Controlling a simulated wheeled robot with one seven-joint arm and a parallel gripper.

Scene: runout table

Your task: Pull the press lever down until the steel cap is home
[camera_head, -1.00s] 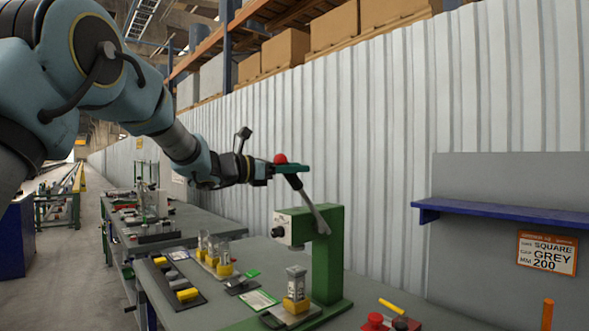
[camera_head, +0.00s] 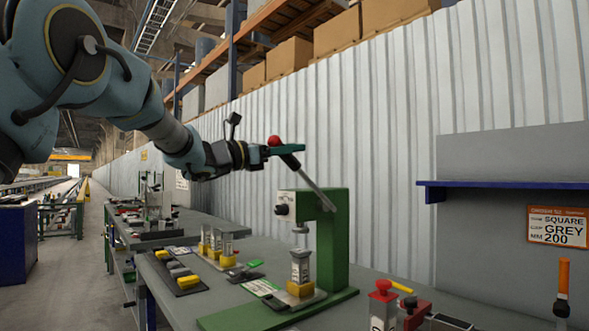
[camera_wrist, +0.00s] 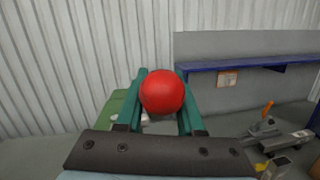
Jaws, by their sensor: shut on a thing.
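The green press (camera_head: 333,240) stands on the grey bench. Its grey lever (camera_head: 316,193) slants up and left from the press head to a red ball knob (camera_head: 274,141). Under the press head, a clear, labelled tube (camera_head: 299,265) stands upright in a yellow base (camera_head: 299,288). A short grey ram end (camera_head: 300,230) shows above the tube, apart from it. I cannot make out the steel cap.
Several similar tubes (camera_head: 216,243) and a dark tray with yellow blocks (camera_head: 187,281) lie left of the press. A red-topped item (camera_head: 383,288) stands at the right front. A corrugated wall (camera_head: 380,130) is behind.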

